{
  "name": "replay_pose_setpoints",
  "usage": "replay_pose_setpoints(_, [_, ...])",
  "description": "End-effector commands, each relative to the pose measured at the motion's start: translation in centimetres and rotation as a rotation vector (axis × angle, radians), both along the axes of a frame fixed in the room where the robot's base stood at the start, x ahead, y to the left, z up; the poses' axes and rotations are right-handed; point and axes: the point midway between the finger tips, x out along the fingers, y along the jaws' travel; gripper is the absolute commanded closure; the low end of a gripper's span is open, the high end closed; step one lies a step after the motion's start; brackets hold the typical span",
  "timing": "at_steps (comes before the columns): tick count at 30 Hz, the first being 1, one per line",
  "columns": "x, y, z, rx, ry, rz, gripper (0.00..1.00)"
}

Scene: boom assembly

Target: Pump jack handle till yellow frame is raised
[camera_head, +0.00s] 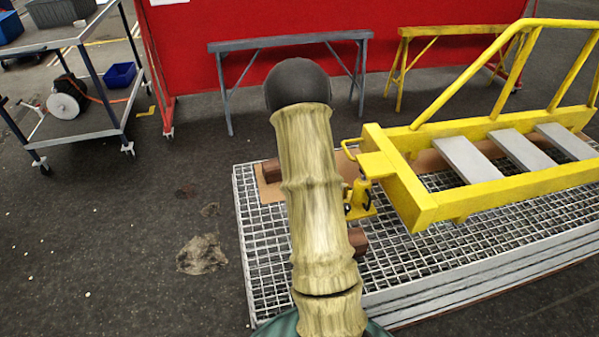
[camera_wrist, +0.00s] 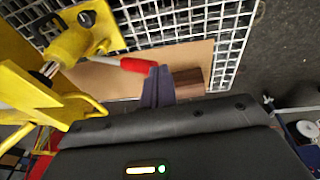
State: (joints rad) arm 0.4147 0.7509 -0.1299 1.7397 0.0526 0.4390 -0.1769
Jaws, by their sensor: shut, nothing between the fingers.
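The yellow frame (camera_head: 425,205) is above the metal grating in the head view, its near end over the jack. The yellow jack (camera_head: 361,199) stands on the grating at that end, partly hidden by my arm. In the wrist view the jack (camera_wrist: 75,42) is at upper left, and its handle (camera_wrist: 135,65) has a red grip pointing right. My gripper (camera_wrist: 158,78) is shut and empty, its fingertips right beside the end of the red grip. I cannot tell whether they touch. In the head view my arm hides the gripper and handle.
The grating (camera_head: 268,240) carries a brown board (camera_head: 269,190) and wooden blocks (camera_head: 357,241). A grey trestle (camera_head: 290,42) and a yellow trestle (camera_head: 402,65) stand by the red wall. A cart (camera_head: 75,125) is at left. The floor left of the grating is mostly open.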

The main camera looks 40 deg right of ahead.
Motion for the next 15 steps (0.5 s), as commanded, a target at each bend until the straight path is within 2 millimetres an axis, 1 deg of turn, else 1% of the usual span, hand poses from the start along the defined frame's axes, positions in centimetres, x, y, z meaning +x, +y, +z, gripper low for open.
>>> replay_pose_setpoints(2, [-0.1,0.0,0.2,0.001,-0.001,-0.001,1.0])
replay_pose_setpoints(4, [-0.2,0.7,0.6,0.003,-0.004,0.004,1.0])
replay_pose_setpoints(5, [-0.3,1.2,0.9,0.004,-0.006,0.009,1.0])
replay_pose_setpoints(8, [-0.8,3.8,2.4,0.014,-0.013,0.034,1.0])
replay_pose_setpoints(11, [-1.9,7.9,4.5,0.03,-0.021,0.076,1.0])
replay_pose_setpoints(12, [-2.6,9.7,5.3,0.035,-0.026,0.096,1.0])
replay_pose_setpoints(14, [-3.8,12.4,6.6,0.044,-0.031,0.127,1.0])
replay_pose_setpoints(15, [-4.8,14.2,7.3,0.05,-0.034,0.15,1.0])
